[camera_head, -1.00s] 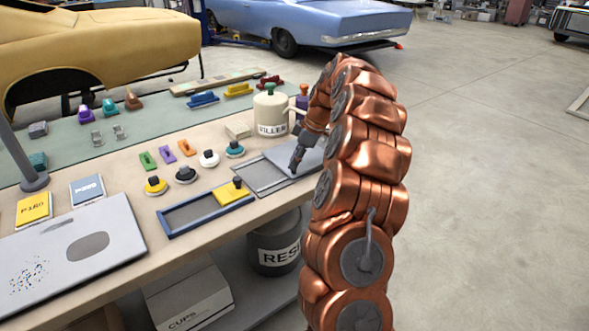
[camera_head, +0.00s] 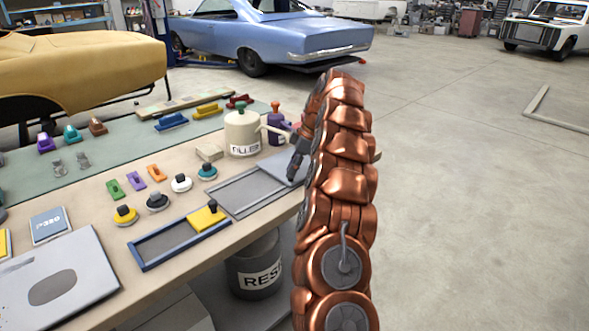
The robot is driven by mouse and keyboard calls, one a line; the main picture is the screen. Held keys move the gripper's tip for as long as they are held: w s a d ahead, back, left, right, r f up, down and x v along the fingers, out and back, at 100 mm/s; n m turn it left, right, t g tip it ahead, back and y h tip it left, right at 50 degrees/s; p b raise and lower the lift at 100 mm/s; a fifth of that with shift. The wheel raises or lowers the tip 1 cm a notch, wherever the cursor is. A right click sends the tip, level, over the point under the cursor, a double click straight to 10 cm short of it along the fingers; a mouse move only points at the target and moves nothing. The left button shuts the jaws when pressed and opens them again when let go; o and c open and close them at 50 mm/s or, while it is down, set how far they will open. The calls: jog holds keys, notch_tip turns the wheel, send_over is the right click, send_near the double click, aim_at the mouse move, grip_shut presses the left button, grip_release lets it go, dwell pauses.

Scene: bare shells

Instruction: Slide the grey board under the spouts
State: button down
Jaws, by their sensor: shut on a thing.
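The grey board (camera_head: 270,171) is a flat sheet at the right end of a grey-framed tray, below the cream FILLER can (camera_head: 241,134). My copper arm hides the board's right end.
The grey-framed tray (camera_head: 242,194) lies open left of the board. A blue-framed tray with a yellow block (camera_head: 207,217) is nearer. Several knobs and small coloured blocks stand to the left. A pale palette (camera_head: 90,262) lies front left. The bench edge is close on the near side.

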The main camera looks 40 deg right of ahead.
jog(key=shift+d, duration=0.3)
jog(key=c, duration=1.2)
grip_release()
jog(key=shift+d, duration=0.1)
jog(key=shift+o, duration=1.3)
jog(key=shift+a, duration=0.2)
jog(key=shift+r, duration=0.1)
jog(key=v, duration=0.7)
jog(key=shift+d+r, duration=0.1)
jog(key=shift+d, duration=0.05)
